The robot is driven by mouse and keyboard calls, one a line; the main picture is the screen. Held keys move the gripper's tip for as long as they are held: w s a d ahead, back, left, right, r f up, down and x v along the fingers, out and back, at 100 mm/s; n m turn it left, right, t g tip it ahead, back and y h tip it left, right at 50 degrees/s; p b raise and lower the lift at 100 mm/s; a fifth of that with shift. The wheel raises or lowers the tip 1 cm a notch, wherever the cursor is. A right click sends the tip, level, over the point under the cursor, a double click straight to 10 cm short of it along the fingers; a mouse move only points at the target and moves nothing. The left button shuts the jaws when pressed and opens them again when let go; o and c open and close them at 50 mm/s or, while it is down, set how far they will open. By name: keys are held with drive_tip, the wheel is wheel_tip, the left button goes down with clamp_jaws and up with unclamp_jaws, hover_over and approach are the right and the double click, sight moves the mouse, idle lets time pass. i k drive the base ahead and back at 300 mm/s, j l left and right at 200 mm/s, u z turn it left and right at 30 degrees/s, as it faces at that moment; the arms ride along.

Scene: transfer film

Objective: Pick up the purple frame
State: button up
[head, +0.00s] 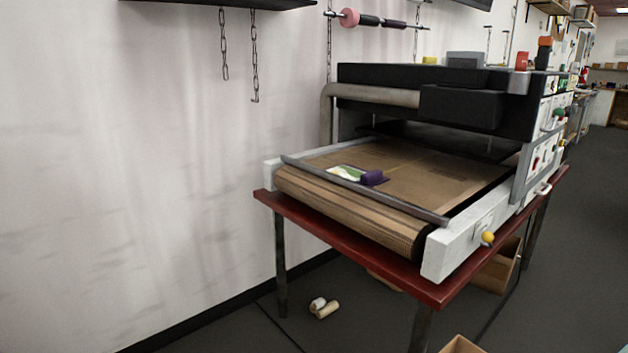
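A small purple object (373,177), which looks like the purple frame, lies on the brown conveyor belt (420,190) near the belt's front end. It is too small to tell its exact shape. A flat white and green piece (345,173) lies against its left side. A grey bar (350,186) crosses the belt just in front of both. My gripper is not in view.
The belt belongs to a black and grey machine (430,78) on a red table (335,237). Cardboard boxes (497,268) and rolls (324,309) lie on the floor below. Chains (254,60) hang at the left wall. Open floor runs along the right.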

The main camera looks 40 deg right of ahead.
sight(374, 178)
drive_tip(key=i+z, duration=0.2)
drive_tip(key=z, duration=0.25)
drive_tip(key=i+j+z, duration=0.2)
drive_tip(key=z, duration=0.25)
drive_tip(key=i+j+z, duration=0.2)
drive_tip(key=z, duration=0.2)
drive_tip(key=i+j+z, duration=0.15)
drive_tip(key=z, duration=0.3)
drive_tip(key=i+j+z, duration=0.15)
drive_tip(key=z, duration=0.25)
drive_tip(key=i+j+z, duration=0.1)
drive_tip(key=j+z, duration=0.15)
drive_tip(key=z, duration=0.2)
drive_tip(key=i+j+z, duration=0.15)
drive_tip(key=j+z, duration=0.15)
drive_tip(key=i+j+z, duration=0.1)
drive_tip(key=j+z, duration=0.55)
drive_tip(key=i+l, duration=0.05)
